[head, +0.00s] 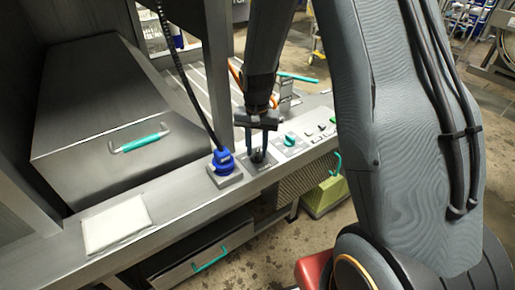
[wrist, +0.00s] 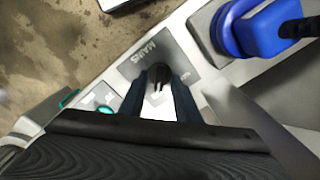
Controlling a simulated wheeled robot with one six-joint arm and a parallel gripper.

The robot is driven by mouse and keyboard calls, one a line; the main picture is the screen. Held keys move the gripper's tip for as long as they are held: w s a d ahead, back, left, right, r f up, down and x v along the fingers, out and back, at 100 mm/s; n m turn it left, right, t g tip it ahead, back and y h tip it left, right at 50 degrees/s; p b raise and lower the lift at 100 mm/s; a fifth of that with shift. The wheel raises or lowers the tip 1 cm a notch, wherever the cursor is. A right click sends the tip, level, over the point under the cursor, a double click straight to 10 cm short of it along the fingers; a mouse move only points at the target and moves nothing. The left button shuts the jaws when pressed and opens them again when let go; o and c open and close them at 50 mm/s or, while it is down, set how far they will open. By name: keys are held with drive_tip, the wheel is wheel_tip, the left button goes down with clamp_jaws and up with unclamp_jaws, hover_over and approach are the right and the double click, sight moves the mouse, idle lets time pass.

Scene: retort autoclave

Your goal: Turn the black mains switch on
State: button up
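The black mains switch (wrist: 158,76) sits on a grey plate (wrist: 185,52) with pale lettering, upside down in the wrist view. In the head view the switch (head: 259,157) is partly hidden by my fingers. My gripper (head: 258,147) points down at it from above. In the wrist view the two dark fingers of my gripper (wrist: 158,88) stand apart, one on each side of the switch knob. Whether they touch it I cannot tell. The on or off marking of the switch is not readable.
A blue plug (head: 223,161) with a black cable stands close left of the switch. A teal knob (head: 291,140) and small buttons (head: 321,128) lie to its right. A white cloth or pad (head: 116,223) lies on the ledge at left. A drawer (head: 205,262) is below.

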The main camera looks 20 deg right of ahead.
sight(257, 152)
drive_tip(key=shift+r+b, duration=0.85)
drive_tip(key=shift+r, duration=3.05)
drive_tip(key=s+r+n+t, duration=0.1)
drive_tip(key=s+n, duration=0.4)
drive_tip(key=s, duration=1.3)
drive_tip(key=shift+d+r+n, duration=0.3)
drive_tip(key=shift+d+r, duration=0.05)
drive_tip(key=shift+r, duration=0.2)
